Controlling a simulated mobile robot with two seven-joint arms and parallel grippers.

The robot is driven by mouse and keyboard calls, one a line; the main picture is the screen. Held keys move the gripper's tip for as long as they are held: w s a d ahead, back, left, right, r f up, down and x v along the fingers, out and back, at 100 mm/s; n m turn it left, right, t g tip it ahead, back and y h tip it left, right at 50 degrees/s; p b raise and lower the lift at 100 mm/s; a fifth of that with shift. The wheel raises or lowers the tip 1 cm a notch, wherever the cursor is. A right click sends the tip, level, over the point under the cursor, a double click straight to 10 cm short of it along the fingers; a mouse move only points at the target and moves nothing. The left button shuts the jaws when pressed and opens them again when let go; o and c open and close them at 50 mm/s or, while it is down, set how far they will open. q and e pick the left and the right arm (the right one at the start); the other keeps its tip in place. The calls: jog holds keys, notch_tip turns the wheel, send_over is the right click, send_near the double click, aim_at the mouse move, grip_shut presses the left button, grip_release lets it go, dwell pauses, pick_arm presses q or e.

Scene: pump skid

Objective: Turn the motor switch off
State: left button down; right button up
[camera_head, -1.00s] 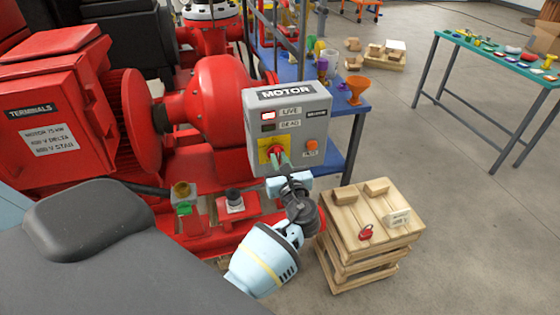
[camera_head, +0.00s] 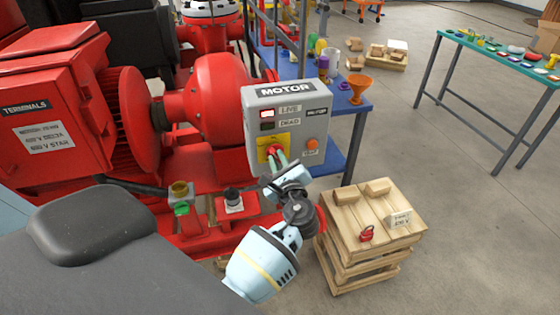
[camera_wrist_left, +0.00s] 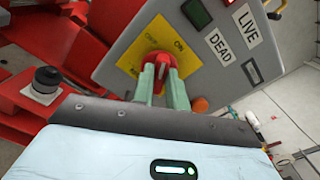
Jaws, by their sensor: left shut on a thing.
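The grey motor control box (camera_head: 318,95) stands in front of the red pump machinery. Its red rotary switch (camera_wrist_left: 158,66) sits on a yellow plate (camera_wrist_left: 133,62) marked ON at the upper right in the left wrist view. My left gripper (camera_head: 279,156) reaches the switch from below right. Its two green fingers (camera_wrist_left: 161,84) are shut on the red switch handle, which shows between and above their tips. The LIVE lamp (camera_head: 266,114) is lit red and the DEAD lamp (camera_head: 267,126) is dark. My right gripper is not in view.
A wooden crate stack (camera_head: 345,225) with a red padlock (camera_head: 367,234) stands right of my left arm. An orange button (camera_head: 312,144) is beside the switch. Behind is a blue table (camera_head: 352,104) with a funnel. Open floor lies to the right.

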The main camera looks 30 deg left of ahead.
pick_arm(q)
jog(key=n+b, duration=0.1)
jog(key=n, duration=0.3)
jog(key=shift+f, duration=0.2)
jog(key=n+b, duration=0.1)
jog(key=n, duration=0.1)
jog(key=shift+n, duration=0.3)
jog(key=shift+s+f+n+b, duration=0.1)
jog(key=shift+n+b, duration=0.8)
jog(key=shift+n, duration=0.3)
jog(key=shift+n+b, duration=0.7)
jog(key=shift+n, duration=0.6)
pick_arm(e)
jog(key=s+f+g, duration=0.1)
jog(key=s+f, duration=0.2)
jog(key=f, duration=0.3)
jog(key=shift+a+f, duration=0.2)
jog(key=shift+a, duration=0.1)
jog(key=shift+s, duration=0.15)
pick_arm(q)
jog(key=c, duration=1.4)
grip_release()
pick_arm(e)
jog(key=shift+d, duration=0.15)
